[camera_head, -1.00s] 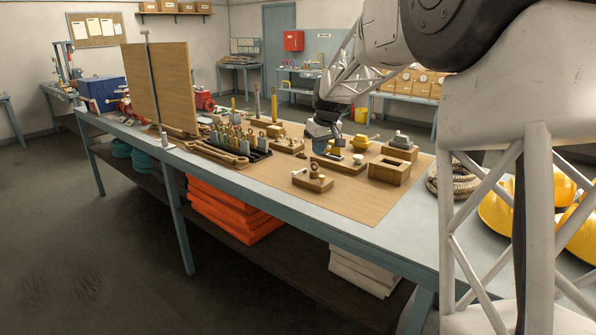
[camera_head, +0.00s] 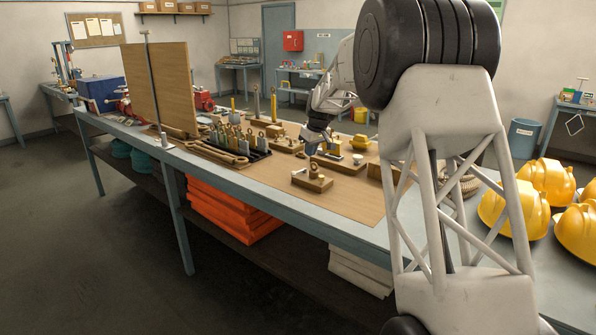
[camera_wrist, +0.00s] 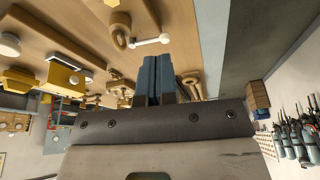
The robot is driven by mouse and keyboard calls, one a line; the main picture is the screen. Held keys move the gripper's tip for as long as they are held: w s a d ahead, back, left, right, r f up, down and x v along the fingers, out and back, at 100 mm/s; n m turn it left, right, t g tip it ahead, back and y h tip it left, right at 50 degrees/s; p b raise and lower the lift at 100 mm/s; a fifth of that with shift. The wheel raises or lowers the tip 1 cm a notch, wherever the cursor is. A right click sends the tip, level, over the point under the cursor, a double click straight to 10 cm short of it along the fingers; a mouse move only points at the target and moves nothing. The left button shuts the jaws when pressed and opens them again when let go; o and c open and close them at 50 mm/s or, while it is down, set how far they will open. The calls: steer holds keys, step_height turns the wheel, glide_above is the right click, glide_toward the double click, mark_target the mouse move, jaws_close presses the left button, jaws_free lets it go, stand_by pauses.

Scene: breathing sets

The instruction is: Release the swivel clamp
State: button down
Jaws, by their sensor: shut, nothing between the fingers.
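A small wooden block with a clamp-like fitting and a white-tipped lever (camera_head: 312,181) sits near the front edge of the wooden mat; it looks like the swivel clamp. In the wrist view, its white lever (camera_wrist: 151,41) lies just beyond my fingertips, beside a ring-shaped part (camera_wrist: 121,36). My gripper (camera_head: 311,149) hangs above and behind this block in the head view, apart from it. Its blue fingers (camera_wrist: 155,62) are shut together with nothing between them. The far side of the fitting is hidden.
A wooden base with a white round cap (camera_head: 357,159) stands right behind. A black rack of upright tools (camera_head: 240,142) is to the left, near a tall wooden panel (camera_head: 163,88). Yellow helmets (camera_head: 545,180) lie at the right. The mat's front strip (camera_head: 350,205) is clear.

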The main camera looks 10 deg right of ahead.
steer(key=shift+f, duration=0.1)
stand_by(0.3)
steer(key=x, duration=0.7)
steer(key=w+x, duration=0.1)
steer(key=x, duration=0.2)
steer(key=shift+a, duration=0.3)
steer(key=shift+w+a+f, duration=0.15)
steer(key=shift+w+a, duration=0.2)
steer(key=shift+w, duration=0.25)
steer(key=shift+w+a+f, duration=0.1)
steer(key=shift+w+a, duration=0.3)
steer(key=shift+w, duration=0.2)
